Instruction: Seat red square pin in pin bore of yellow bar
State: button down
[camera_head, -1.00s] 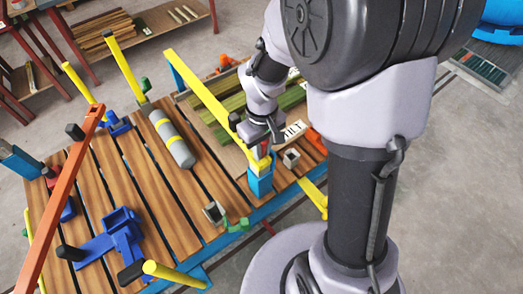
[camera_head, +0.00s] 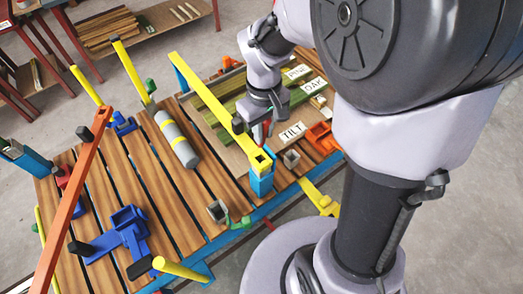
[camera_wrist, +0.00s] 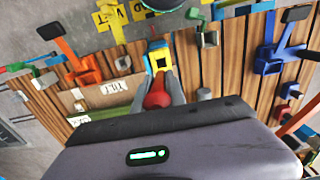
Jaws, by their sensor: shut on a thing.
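The yellow bar (camera_head: 215,98) runs diagonally over the slatted table. Its near end, with a dark square pin bore (camera_head: 260,160), rests at the top of a blue post (camera_head: 262,184). The bore looks empty and also shows in the wrist view (camera_wrist: 161,62). My gripper (camera_head: 264,130) is beside the bar, just behind the bore in the head view. It is shut on the red pin (camera_wrist: 158,92), whose red tip points down. In the wrist view the pin appears just below the bar's end, apart from the bore. The fingers partly hide the pin.
A grey cylinder with yellow bands (camera_head: 177,140) lies left of the bar. Green planks and a TILT label (camera_head: 292,133) are to the right. A blue bracket (camera_head: 125,232) and an orange bar (camera_head: 75,190) stand at the left. An open grey square socket (camera_head: 291,157) is near the post.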

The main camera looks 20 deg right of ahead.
jog(key=shift+f, duration=0.1)
notch_tip(320, 180, down, 10)
jog(key=b, duration=0.4)
jog(key=shift+s+r, duration=0.1)
jog(key=shift+r, duration=0.15)
jog(key=shift+f, duration=0.15)
jog(key=c, duration=1.8)
grip_release()
jog(key=o, duration=0.4)
jog(key=shift+o, duration=0.2)
